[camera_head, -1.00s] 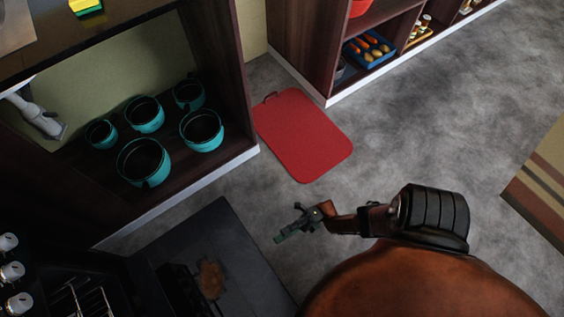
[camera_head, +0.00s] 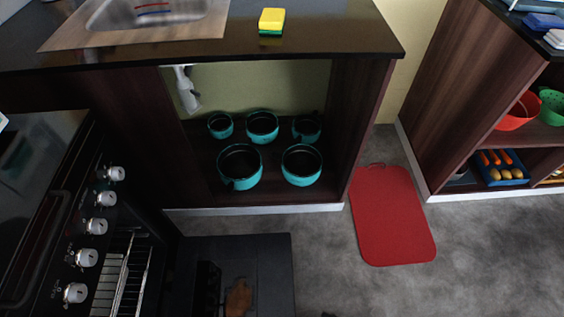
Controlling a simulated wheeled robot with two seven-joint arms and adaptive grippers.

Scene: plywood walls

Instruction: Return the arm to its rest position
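Neither of my grippers shows in the head view now, and no clear part of my arms is in sight. A small dark shape at the bottom edge, right of the oven door, is too cut off to name. The open oven door (camera_head: 272,262) lies flat at the bottom, with a brown piece of food (camera_head: 238,298) at its lower edge.
A red board (camera_head: 392,215) lies on the grey floor. Several teal pots (camera_head: 302,165) stand in the open cabinet below the counter (camera_head: 335,35). A yellow-green sponge (camera_head: 271,20) sits near the sink (camera_head: 155,10). A shelf unit (camera_head: 440,90) stands right. Floor at lower right is clear.

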